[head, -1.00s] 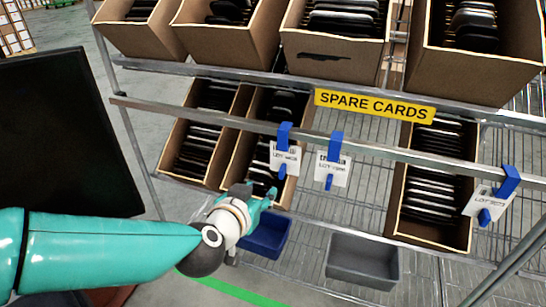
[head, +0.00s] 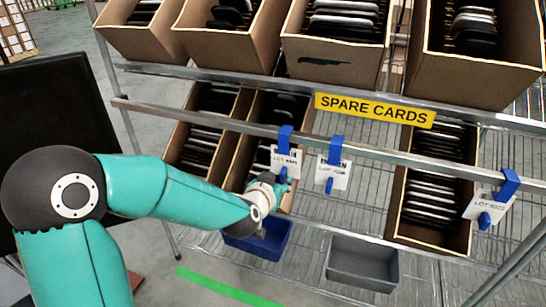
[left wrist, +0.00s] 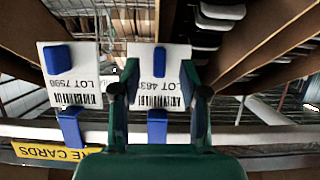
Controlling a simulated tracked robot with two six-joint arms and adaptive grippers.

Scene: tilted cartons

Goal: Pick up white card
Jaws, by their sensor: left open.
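Three white cards hang from blue clips on the shelf's front rail: a left card (head: 287,157), a middle card (head: 333,176) and a right card (head: 481,205). My left gripper (head: 280,183) is at the lower part of the left card. In the left wrist view the open fingers of my left gripper (left wrist: 160,97) stand at either side of one card (left wrist: 174,60), with its blue clip between them. A second card (left wrist: 85,75) hangs beside it, outside the fingers. I cannot tell whether the fingers touch the card. My right gripper is not in view.
A blue bin (head: 257,246) is below my left gripper, and a grey bin (head: 362,263) stands to its right. Tilted cartons (head: 433,190) of dark cards stand behind the rail (head: 400,155). More cartons (head: 335,62) fill the upper shelf.

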